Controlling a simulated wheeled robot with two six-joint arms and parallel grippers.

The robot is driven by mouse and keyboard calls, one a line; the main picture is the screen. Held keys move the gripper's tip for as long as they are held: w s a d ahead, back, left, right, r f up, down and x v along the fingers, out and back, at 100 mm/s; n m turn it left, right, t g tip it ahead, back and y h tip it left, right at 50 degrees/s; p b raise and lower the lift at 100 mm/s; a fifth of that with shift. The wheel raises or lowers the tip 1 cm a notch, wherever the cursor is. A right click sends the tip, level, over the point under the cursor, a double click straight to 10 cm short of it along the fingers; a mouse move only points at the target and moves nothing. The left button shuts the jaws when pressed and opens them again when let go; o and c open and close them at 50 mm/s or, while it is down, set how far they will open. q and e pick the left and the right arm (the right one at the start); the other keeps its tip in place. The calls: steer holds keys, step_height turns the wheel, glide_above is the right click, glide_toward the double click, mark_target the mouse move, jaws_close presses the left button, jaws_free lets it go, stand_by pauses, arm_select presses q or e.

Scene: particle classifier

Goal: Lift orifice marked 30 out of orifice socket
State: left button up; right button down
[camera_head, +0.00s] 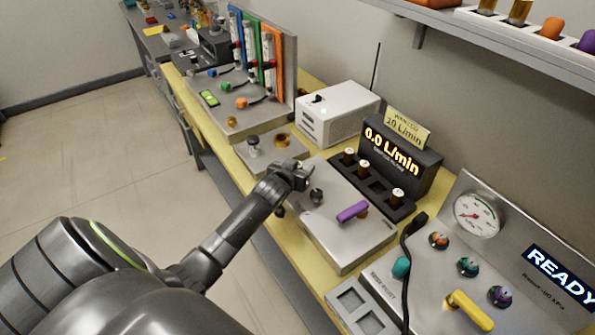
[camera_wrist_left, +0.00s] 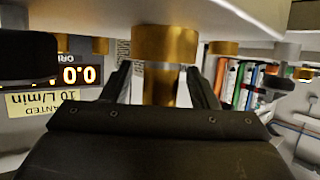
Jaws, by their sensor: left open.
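My left gripper (camera_head: 296,176) is over the front edge of the steel plate with the purple lever. The left wrist view looks upside down. There a brass piece (camera_wrist_left: 165,45), with a wide collar and a narrower stem, stands between the two open fingers (camera_wrist_left: 162,88). Dark gaps seem to show beside the stem; I cannot tell if either finger touches it. I cannot read a 30 on the piece, and the gripper hides its place in the head view. Brass pieces with white tops, such as one (camera_head: 397,196), stand in a black rack (camera_head: 375,187). My right gripper is not in view.
A display reading 0.0 L/min (camera_head: 392,152) is behind the rack. A white box (camera_head: 337,114) stands farther back. A gauge panel (camera_head: 477,214) is at right.

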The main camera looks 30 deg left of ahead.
arm_select(q)
steer(key=shift+w+f, duration=0.15)
steer(key=shift+w, duration=0.25)
steer(key=c, duration=1.1)
